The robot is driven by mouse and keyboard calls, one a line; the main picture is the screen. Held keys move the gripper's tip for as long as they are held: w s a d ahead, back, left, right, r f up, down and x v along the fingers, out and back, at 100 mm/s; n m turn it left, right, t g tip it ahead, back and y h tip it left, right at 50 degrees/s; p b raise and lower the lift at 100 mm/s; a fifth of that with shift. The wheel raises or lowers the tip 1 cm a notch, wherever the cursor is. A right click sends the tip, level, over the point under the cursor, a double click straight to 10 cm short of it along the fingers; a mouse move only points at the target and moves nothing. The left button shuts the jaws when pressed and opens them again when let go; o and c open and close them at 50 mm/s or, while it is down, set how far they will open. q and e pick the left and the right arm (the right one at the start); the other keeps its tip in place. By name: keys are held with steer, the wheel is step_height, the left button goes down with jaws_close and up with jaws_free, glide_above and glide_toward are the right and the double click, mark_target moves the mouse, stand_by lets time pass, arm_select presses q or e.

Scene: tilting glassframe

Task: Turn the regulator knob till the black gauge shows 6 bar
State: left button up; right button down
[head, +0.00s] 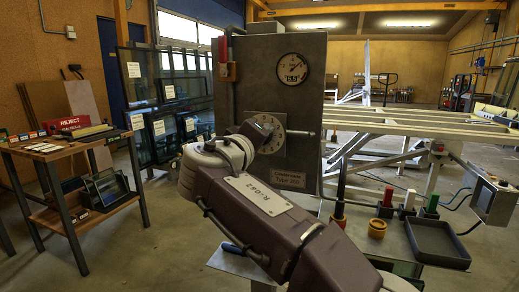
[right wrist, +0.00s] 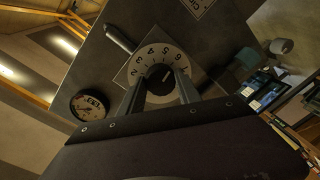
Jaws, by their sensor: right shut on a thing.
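The round gauge (head: 292,68) has a pale face and dark rim and sits high on the grey regulator panel (head: 325,100). It also shows in the right wrist view (right wrist: 90,105); its needle is too small to read. Below it is a pale numbered dial (head: 276,124), also in the right wrist view (right wrist: 178,58). The dark regulator knob (right wrist: 160,77) is at the dial's middle. My right gripper (right wrist: 163,84) is shut on the knob, one finger on each side. In the head view my right gripper (head: 251,132) partly covers the dial and hides the knob. My left gripper is not in view.
A metal rod (head: 302,133) sticks out beside the dial. A red-handled part (head: 222,52) is on the panel's left edge. A dark tray (head: 437,242) and coloured posts stand at lower right. A side table (head: 65,150) stands left.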

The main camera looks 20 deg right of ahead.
steer(key=shift+f+m+b, duration=0.1)
steer(key=shift+m+b, duration=0.5)
steer(key=shift+m, duration=0.2)
steer(key=c, duration=0.9)
jaws_free()
steer(key=shift+o, duration=0.2)
steer(key=shift+s, duration=0.1)
steer(key=p+v, duration=0.1)
steer(key=v, duration=0.8)
steer(key=shift+f, duration=0.1)
